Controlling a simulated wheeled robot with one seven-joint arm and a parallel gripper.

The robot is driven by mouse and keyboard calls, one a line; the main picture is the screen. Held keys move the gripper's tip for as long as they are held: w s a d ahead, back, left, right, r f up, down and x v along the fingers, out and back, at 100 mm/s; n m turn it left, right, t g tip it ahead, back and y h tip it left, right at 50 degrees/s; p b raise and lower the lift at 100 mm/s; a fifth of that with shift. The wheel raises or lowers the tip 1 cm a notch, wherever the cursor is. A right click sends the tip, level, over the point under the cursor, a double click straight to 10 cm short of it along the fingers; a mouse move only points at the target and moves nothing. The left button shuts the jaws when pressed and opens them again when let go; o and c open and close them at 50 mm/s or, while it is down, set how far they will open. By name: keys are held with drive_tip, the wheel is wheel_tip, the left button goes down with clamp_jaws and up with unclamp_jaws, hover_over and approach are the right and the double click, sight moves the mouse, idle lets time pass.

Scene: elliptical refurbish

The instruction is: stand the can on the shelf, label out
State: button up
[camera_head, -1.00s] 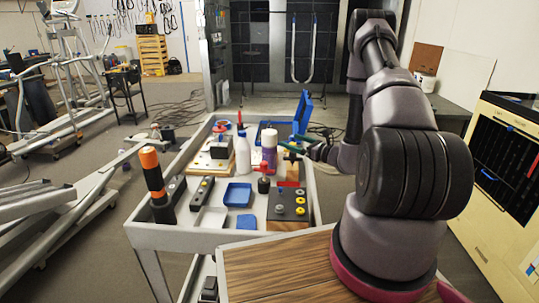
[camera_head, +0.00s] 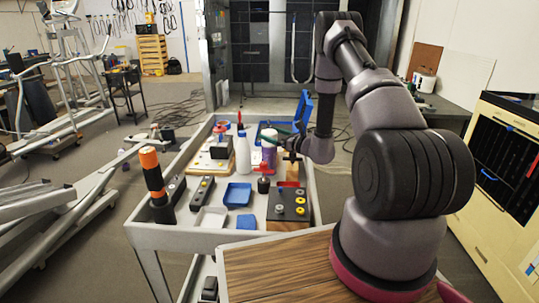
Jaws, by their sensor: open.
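A purple and white can (camera_head: 269,154) stands upright among the items on the grey cart (camera_head: 190,239). I cannot make out its label. My gripper (camera_head: 284,141) is open just to the right of the can's upper part and partly overlaps it in this view. The fingertips are small and dark, so I cannot tell whether they touch the can. No shelf can be clearly picked out as the one named.
A white bottle (camera_head: 243,154) stands close left of the can. A red-handled clamp (camera_head: 264,181), blue trays (camera_head: 238,194), an orange-black handle (camera_head: 155,178) and a block with knobs (camera_head: 289,208) crowd the cart. An open blue case (camera_head: 302,111) stands behind.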

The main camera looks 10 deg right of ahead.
clamp_jaws()
